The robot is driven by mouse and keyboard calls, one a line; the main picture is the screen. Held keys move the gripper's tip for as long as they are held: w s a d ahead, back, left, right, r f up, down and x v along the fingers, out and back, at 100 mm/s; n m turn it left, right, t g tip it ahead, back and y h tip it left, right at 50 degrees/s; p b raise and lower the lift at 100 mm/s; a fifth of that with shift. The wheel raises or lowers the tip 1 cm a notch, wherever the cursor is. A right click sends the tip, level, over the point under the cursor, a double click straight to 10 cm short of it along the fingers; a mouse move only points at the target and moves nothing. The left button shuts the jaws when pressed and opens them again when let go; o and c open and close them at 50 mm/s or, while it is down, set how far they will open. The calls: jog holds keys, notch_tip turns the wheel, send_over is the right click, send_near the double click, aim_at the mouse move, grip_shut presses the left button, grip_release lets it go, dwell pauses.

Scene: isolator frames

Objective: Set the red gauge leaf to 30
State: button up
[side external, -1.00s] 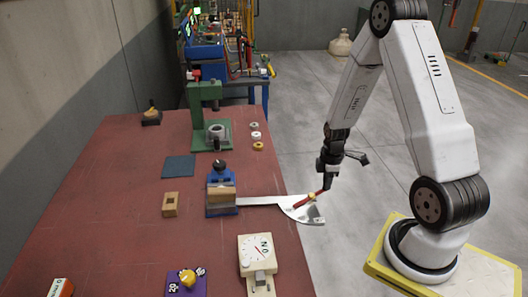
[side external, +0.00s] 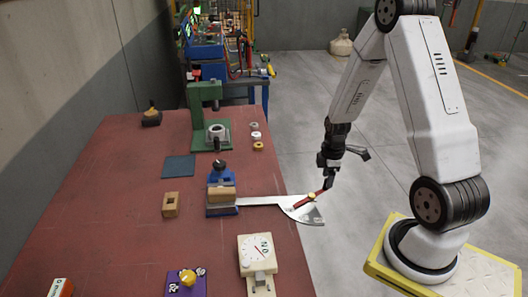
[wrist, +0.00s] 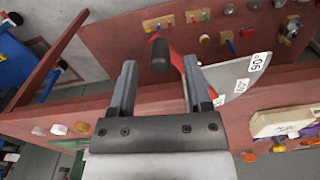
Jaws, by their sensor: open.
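The red gauge leaf (side external: 302,203) lies across the pale fan-shaped gauge plate (side external: 310,217), pivoting near a yellow part. Its outer end reaches past the plate to my gripper (side external: 327,186). In the wrist view the red leaf (wrist: 177,61) shows between the jaws, with a dark rounded knob (wrist: 159,55) at its end. My gripper (wrist: 160,68) is open, one finger on each side of the knob; contact cannot be told. The leaf's exact reading cannot be made out.
The plate's arm runs to a blue vise (side external: 222,200) on the red table (side external: 130,215). A cream dial box (side external: 256,243) stands in front, and a green press (side external: 205,100) behind. The gauge fan overhangs the table's right edge, with open floor beyond.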

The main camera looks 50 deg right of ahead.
jog(key=shift+r, duration=3)
jog(key=shift+w+a+r, duration=0.15)
jog(key=shift+a, duration=0.3)
jog(key=a+r+m+t, duration=0.1)
jog(key=a+m, duration=0.3)
jog(key=a, duration=0.6)
jog(key=a+r+m+t, duration=0.1)
jog(key=a+r+m, duration=0.2)
jog(key=a, duration=0.7)
jog(key=shift+s+a+r+m+t, duration=0.35)
jog(key=shift+s+r+m, duration=0.1)
jog(key=shift+r, duration=0.3)
